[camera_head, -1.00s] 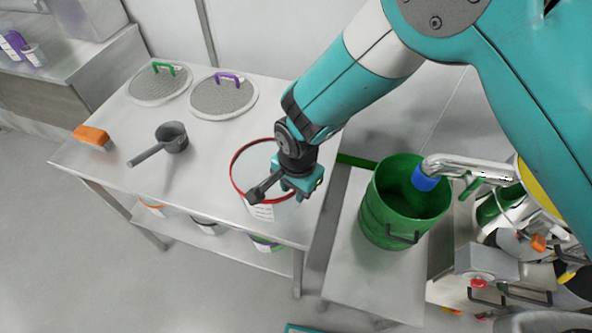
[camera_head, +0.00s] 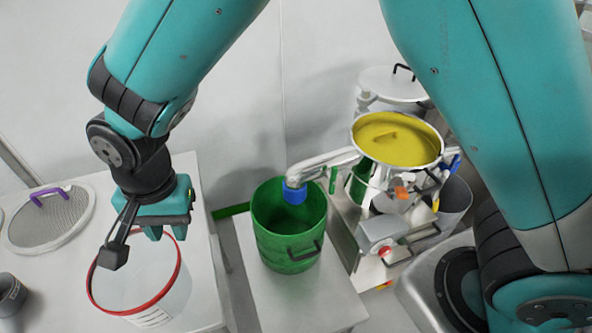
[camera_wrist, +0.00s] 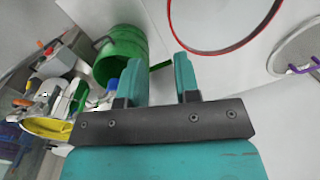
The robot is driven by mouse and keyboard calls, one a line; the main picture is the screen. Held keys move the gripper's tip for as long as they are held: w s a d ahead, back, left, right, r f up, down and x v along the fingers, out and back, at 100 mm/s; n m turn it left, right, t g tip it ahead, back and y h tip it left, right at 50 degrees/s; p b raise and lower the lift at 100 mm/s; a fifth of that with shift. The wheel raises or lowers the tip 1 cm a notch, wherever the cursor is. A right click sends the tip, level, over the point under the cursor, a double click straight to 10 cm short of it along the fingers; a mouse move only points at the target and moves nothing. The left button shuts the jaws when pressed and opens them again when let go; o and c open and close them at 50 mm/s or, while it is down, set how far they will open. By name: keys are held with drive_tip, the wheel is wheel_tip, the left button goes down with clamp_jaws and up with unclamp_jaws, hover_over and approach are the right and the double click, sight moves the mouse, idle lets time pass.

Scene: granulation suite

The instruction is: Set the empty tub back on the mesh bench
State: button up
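The tub (camera_head: 150,295) is translucent white with a red rim and a label low on its front. It stands upright on the pale bench (camera_head: 206,245), and I see nothing inside it. It also shows in the wrist view (camera_wrist: 222,22), top right, cut off by the edge. My gripper (camera_head: 167,234) is over the far side of the rim in the head view. In the wrist view its two fingers (camera_wrist: 162,78) are apart with nothing between them, and the rim lies beyond them, clear of the tips.
A round mesh screen with a purple handle (camera_head: 50,215) lies left on the bench. A green bucket (camera_head: 288,245) stands on a lower table (camera_head: 300,305) to the right, under a metal spout (camera_head: 325,168). A machine with a yellow-filled bowl (camera_head: 398,142) stands behind.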

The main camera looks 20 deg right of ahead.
drive_tip(key=s+d+r+n+y, duration=0.25)
drive_tip(key=d+r+n, duration=0.25)
drive_tip(key=d+r, duration=0.7)
drive_tip(key=s+d+r+n, duration=0.2)
drive_tip(key=s+d+n, duration=0.4)
drive_tip(key=s+d, duration=0.2)
drive_tip(key=shift+s+r+y, duration=0.2)
drive_tip(key=shift+s+y, duration=0.15)
drive_tip(key=shift+s, duration=0.45)
drive_tip(key=shift+f+b, duration=0.65)
